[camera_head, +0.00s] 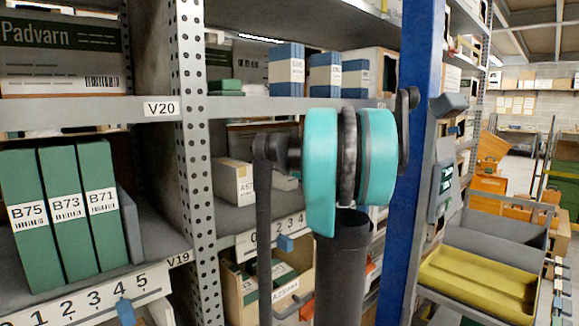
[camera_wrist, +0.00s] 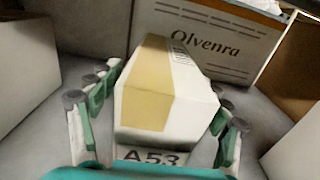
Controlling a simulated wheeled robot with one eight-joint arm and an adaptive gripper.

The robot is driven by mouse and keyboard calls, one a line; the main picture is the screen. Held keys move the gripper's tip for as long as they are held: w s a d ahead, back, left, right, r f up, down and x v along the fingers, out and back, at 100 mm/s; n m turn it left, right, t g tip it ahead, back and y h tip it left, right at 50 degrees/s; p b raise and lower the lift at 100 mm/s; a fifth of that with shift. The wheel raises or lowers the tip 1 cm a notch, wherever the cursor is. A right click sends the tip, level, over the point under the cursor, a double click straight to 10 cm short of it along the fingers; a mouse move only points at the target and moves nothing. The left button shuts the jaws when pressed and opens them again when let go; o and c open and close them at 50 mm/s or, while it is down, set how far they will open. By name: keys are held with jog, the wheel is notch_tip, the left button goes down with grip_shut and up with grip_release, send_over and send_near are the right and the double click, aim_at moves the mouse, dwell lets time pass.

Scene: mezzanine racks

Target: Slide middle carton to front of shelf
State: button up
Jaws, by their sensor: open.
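The carton labelled A53 (camera_wrist: 140,98), white with a tan band along its top, lies in the middle of the wrist view with its labelled end towards me. My gripper (camera_wrist: 158,100) is open, with one finger along each side of this carton. The right fingers look very close to its side; I cannot tell whether they touch. In the head view my arm hides most of this shelf bay, and my gripper is not visible there. A white carton labelled A6-something (camera_head: 233,183) shows left of my arm.
In the wrist view, white cartons stand at the left (camera_wrist: 22,75) and lower right (camera_wrist: 298,150). A box marked Olvenra (camera_wrist: 205,40) stands behind the A53 carton. In the head view, a perforated post (camera_head: 192,150) and a blue post (camera_head: 412,150) flank the bay.

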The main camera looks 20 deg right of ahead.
jog(key=shift+x, duration=1.15)
jog(key=c, duration=1.3)
